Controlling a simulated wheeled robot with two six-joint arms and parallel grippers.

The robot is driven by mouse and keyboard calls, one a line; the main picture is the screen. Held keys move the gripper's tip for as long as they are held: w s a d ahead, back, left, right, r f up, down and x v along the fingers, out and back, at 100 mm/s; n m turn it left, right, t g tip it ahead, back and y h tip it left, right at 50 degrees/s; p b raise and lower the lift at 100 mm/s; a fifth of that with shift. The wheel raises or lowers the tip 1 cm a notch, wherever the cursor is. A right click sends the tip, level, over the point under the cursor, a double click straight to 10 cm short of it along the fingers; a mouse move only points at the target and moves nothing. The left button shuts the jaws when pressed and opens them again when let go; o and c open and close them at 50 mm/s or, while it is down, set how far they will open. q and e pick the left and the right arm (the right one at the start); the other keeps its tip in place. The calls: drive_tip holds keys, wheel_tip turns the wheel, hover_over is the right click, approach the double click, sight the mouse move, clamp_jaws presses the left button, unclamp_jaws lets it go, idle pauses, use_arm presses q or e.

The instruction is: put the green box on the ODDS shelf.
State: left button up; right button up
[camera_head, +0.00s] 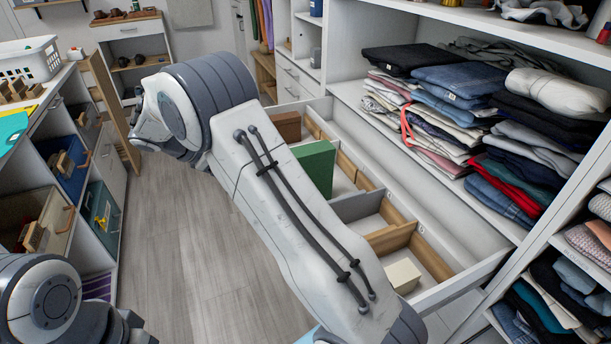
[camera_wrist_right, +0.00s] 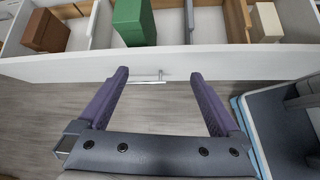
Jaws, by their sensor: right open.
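The green box (camera_head: 318,165) stands upright in a compartment of the open white drawer (camera_head: 462,284), partly hidden behind my right arm in the head view. It also shows at the top of the right wrist view (camera_wrist_right: 134,22). My right gripper (camera_wrist_right: 159,75) is open and empty, its purple fingers spread in front of the drawer's front panel, apart from the green box. The right gripper cannot be made out in the head view. My left arm shows at the lower left, but its gripper is not visible. I can read no ODDS label.
A brown box (camera_wrist_right: 46,30) and a cream box (camera_wrist_right: 267,20) sit in other drawer compartments. Folded clothes (camera_head: 455,85) fill the shelf above. Low cubbies with bins (camera_head: 68,165) stand at the left. The wooden floor (camera_head: 185,240) between is clear.

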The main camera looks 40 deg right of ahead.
sight(303, 151)
drive_tip(key=d+f+h, duration=0.1)
drive_tip(key=d+f, duration=0.1)
drive_tip(key=d, duration=0.5)
drive_tip(key=w+d+f+g+h+b, duration=0.1)
drive_tip(key=d+f, duration=0.1)
drive_tip(key=d, duration=0.6)
drive_tip(key=w+d+f+n+g+h, duration=0.1)
drive_tip(key=d+f+h, duration=0.1)
drive_tip(key=d, duration=0.6)
drive_tip(key=shift+w+d+f, duration=0.1)
drive_tip(key=shift+f, duration=0.05)
clamp_jaws()
